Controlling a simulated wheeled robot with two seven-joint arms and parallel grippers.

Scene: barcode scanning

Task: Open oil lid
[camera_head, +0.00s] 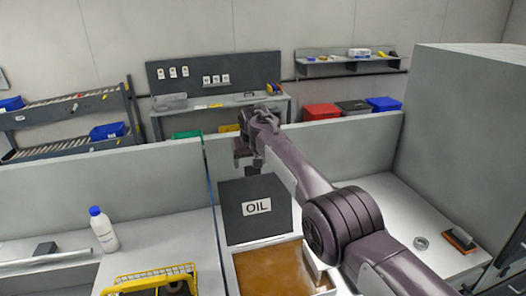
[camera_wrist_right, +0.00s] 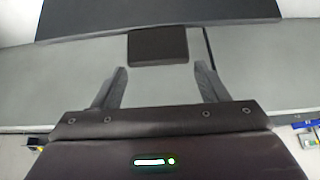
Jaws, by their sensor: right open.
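The oil lid (camera_head: 243,225) is a dark panel with a white "OIL" label, standing raised and nearly upright at the back of the oil tank (camera_head: 238,269). Brown oil (camera_head: 270,273) shows in the open tank. My right gripper (camera_head: 243,163) is above the lid's top edge in the head view. In the right wrist view the right gripper (camera_wrist_right: 161,72) is open and empty. A dark block, apparently the lid's handle (camera_wrist_right: 158,47), lies just beyond the fingertips, next to the dark lid (camera_wrist_right: 160,15). I cannot tell whether they touch. My left gripper is out of view.
A low grey partition (camera_head: 90,195) runs behind the bench. A white bottle with a blue cap (camera_head: 103,230) and a yellow wire basket (camera_head: 152,276) are to the left. A brush-like tool (camera_head: 459,240) and a small ring (camera_head: 421,243) lie to the right.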

